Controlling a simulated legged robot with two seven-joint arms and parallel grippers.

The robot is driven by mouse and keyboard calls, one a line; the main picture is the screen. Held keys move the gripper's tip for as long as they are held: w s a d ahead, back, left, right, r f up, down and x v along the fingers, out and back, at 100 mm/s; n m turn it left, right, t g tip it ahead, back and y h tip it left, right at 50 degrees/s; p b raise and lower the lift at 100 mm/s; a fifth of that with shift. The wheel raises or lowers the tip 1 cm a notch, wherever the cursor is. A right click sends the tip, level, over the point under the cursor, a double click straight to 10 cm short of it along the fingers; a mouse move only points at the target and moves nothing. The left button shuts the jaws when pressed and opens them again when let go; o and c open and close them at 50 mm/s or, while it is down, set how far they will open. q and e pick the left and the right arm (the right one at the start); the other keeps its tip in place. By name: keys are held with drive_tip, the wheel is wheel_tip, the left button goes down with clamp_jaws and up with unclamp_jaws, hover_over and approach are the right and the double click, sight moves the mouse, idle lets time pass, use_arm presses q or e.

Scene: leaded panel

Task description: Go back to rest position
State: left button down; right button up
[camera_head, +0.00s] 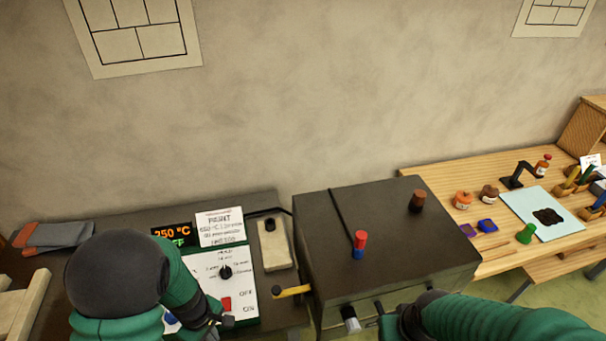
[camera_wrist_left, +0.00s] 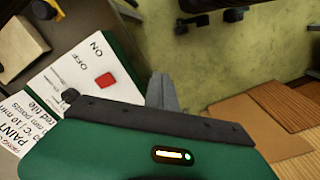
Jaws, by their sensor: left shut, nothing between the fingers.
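My left arm comes in from the left in the head view. My left gripper (camera_head: 218,322) is small there, low in front of the white control panel (camera_head: 238,278) with its black dial and red switch (camera_head: 226,304). In the left wrist view the gripper's grey fingers (camera_wrist_left: 162,92) are together and empty, beside the panel and its red switch (camera_wrist_left: 105,80). My right arm comes in from the lower right, in front of the dark kiln-like box (camera_head: 400,255). My right gripper (camera_head: 376,312) is partly hidden by its wrist, and its finger opening is not clear.
An orange display (camera_head: 172,232) reads 250 °C. A red-and-blue piece (camera_head: 359,244) and a brown piece (camera_head: 417,201) stand on top. A wooden table (camera_head: 440,170) at right holds jars and tools. Grey-orange gloves (camera_head: 55,236) lie at left.

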use_arm(q)
drive_tip(key=s+d+m+b, duration=0.1)
drive_tip(key=m+b, duration=0.2)
drive_tip(key=m, duration=0.1)
drive_tip(key=s+d+r+m+t+b, duration=0.1)
drive_tip(key=m+b, duration=0.2)
drive_tip(key=m, duration=0.1)
drive_tip(key=s+d+m+t+b, duration=0.1)
drive_tip(key=s+m+b, duration=0.1)
drive_tip(key=m+b, duration=0.2)
drive_tip(key=shift+d+r+m, duration=0.15)
drive_tip(key=shift+m, duration=0.25)
